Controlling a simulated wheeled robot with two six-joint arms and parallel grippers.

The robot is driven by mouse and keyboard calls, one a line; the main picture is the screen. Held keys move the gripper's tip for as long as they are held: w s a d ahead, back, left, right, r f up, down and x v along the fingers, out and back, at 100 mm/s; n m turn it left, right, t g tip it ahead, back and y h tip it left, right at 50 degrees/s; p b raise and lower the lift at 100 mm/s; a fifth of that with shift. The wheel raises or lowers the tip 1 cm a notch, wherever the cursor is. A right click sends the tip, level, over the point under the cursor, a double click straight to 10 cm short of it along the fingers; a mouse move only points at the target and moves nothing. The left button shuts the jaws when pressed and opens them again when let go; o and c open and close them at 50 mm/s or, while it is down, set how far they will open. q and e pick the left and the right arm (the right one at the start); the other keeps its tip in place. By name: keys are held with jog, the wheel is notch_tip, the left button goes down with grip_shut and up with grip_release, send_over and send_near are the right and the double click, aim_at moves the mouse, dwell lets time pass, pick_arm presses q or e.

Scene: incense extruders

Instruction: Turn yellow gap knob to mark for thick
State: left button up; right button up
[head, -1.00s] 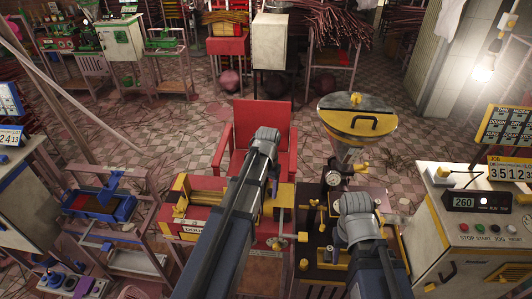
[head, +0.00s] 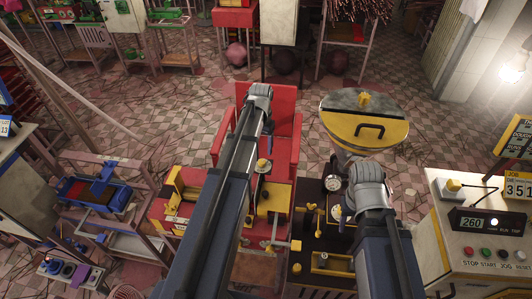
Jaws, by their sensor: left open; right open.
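Several small yellow knobs and fittings show on the machines in front of me. One yellow knob (head: 262,164) stands just right of my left arm, on the red machine. Another yellow knob (head: 296,245) sits at that machine's right edge. I cannot tell which is the gap knob, and no thick mark is readable. My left arm reaches forward over the red machine, and my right arm reaches over the black-and-yellow machine (head: 322,285). Both grippers are hidden behind my own arm links, so I cannot see what their fingers are near.
A yellow hopper (head: 366,132) rises behind the black machine. A white control box (head: 478,245) with a 260 display is at the right. A blue tray (head: 92,195) sits on a stand at the left. Tiled floor beyond is mostly open.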

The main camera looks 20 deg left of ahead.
aim_at(262, 161)
pick_arm(q)
jog(key=shift+s, duration=0.1)
jog(key=shift+s, duration=0.1)
jog(key=shift+f+b, duration=0.65)
jog(key=shift+b, duration=0.1)
notch_tip(262, 161, down, 6)
jog(key=b, duration=0.6)
jog(key=shift+f, duration=0.2)
jog(key=shift+c, duration=0.2)
grip_shut()
